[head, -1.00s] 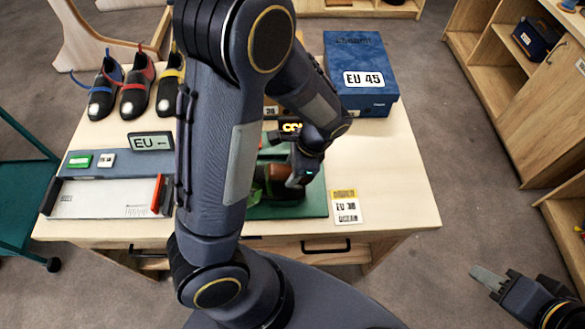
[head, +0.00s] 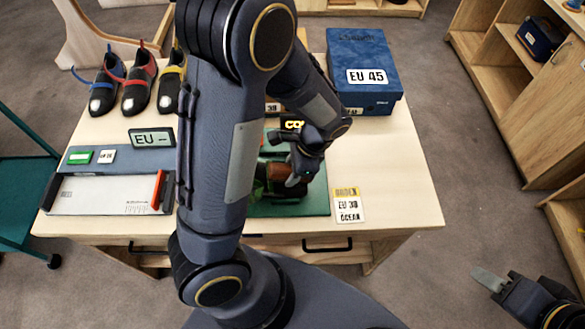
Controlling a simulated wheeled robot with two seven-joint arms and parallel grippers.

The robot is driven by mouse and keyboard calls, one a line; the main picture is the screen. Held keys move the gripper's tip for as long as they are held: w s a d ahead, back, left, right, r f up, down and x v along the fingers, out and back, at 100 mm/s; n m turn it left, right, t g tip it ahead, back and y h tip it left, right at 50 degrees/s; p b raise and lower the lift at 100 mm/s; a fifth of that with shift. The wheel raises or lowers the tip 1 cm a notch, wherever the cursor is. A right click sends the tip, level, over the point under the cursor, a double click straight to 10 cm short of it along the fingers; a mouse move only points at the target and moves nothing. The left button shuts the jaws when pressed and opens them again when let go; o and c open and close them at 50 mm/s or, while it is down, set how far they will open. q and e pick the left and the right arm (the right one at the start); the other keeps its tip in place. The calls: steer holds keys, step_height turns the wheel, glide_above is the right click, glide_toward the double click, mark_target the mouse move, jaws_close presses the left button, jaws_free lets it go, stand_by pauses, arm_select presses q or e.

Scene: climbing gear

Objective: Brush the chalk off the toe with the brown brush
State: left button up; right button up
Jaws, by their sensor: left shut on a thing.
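My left gripper (head: 298,178) is over the green mat (head: 318,198) on the table, low and pointing down. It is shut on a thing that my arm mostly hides. A brown piece (head: 274,172) shows right beside its fingers; it may be the brown brush, but I cannot tell for sure. Something dark lies on the mat below it, too covered to make out. Three black climbing shoes with pale toes stand at the back left: one with blue straps (head: 106,84), one red (head: 138,84), one yellow (head: 170,84). My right gripper (head: 488,279) is off the table at the lower right, empty.
A blue EU 45 box (head: 362,72) stands at the back right. A white measuring board (head: 100,196) and an EU sign (head: 152,138) are at the left. An EU 38 card (head: 348,205) lies beside the mat. The table's right side is clear.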

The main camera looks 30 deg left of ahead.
arm_select(q)
steer(key=shift+f, duration=0.1)
steer(key=shift+w+d+f+b, duration=0.15)
steer(key=shift+w+d+f, duration=0.2)
steer(key=shift+d, duration=0.3)
steer(key=shift+w+d+f+b, duration=0.1)
steer(key=shift+w+d+b, duration=0.05)
steer(key=shift+w+d, duration=0.4)
steer(key=shift+w+d+f+b, duration=0.2)
steer(key=shift+w+d+f, duration=0.15)
steer(key=shift+d, duration=0.3)
steer(key=shift+w+d+f+b, duration=0.2)
steer(key=shift+w+d+f, duration=0.1)
steer(key=shift+d, duration=0.3)
steer(key=shift+f, duration=0.1)
steer(key=shift+s+a+r+p, duration=0.3)
steer(key=shift+s+a, duration=0.25)
steer(key=shift+a, duration=0.3)
steer(key=shift+s+a+r+p, duration=0.25)
steer(key=shift+s+a+r, duration=0.25)
steer(key=shift+a, duration=0.3)
steer(key=shift+s+a+r+p, duration=0.3)
steer(key=shift+s+a, duration=0.3)
steer(key=shift+a, duration=0.25)
steer(key=shift+r, duration=0.1)
